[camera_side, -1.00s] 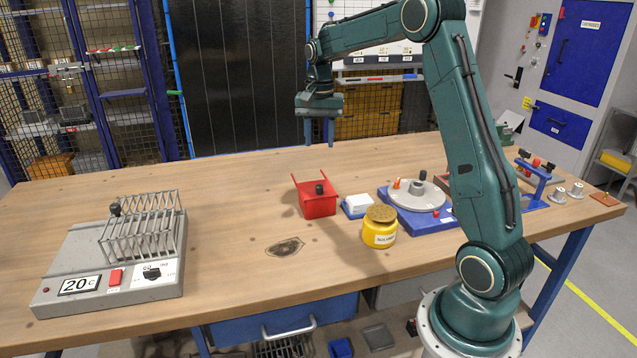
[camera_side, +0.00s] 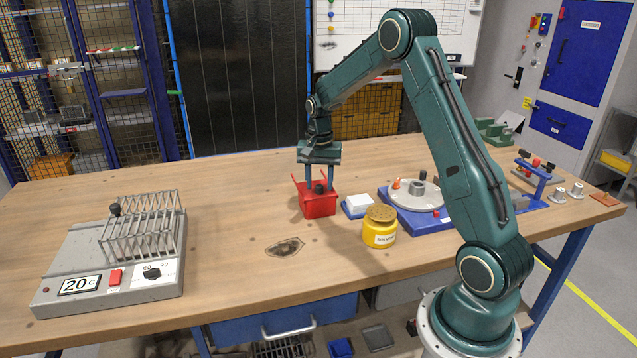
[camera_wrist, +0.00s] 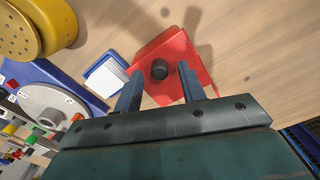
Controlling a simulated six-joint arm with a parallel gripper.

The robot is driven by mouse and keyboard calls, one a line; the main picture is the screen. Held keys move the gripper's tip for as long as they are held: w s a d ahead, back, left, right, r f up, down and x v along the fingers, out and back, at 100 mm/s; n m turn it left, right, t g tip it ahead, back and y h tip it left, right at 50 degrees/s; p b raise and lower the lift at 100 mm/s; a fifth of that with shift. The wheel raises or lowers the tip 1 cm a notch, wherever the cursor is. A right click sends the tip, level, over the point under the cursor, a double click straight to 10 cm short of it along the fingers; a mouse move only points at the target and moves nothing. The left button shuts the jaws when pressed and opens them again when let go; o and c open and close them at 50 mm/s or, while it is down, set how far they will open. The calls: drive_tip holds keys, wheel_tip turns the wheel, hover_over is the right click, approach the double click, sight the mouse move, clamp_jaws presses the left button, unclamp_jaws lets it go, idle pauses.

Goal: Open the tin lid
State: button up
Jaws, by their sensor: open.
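The red tin (camera_side: 319,204) stands on the bench near its middle, with a black knob (camera_side: 320,188) at its top. In the wrist view the red tin (camera_wrist: 170,60) lies just past my fingers and its black knob (camera_wrist: 159,69) shows between them, nearer the left finger. My gripper (camera_side: 320,186) is open and points down over the tin, one finger on each side of the knob. In the wrist view my gripper (camera_wrist: 158,80) has nothing between its fingers that they visibly touch. Whether the fingers touch the tin cannot be told.
A yellow jar (camera_side: 379,232) with a brown lid and a blue tray (camera_side: 346,211) with a white block stand to the right of the tin. A blue rotary jig (camera_side: 432,222) is farther right. A grey heater (camera_side: 75,270) with a wire rack is at left. Bench between is clear.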

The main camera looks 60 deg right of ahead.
drive_tip(key=shift+f, duration=0.35)
clamp_jaws()
drive_tip(key=shift+w+d, duration=0.1)
drive_tip(key=w+d, duration=0.5)
drive_tip(key=w, duration=0.1)
drive_tip(key=shift+d, duration=0.4)
idle(0.3)
unclamp_jaws()
drive_tip(key=shift+s, duration=0.1)
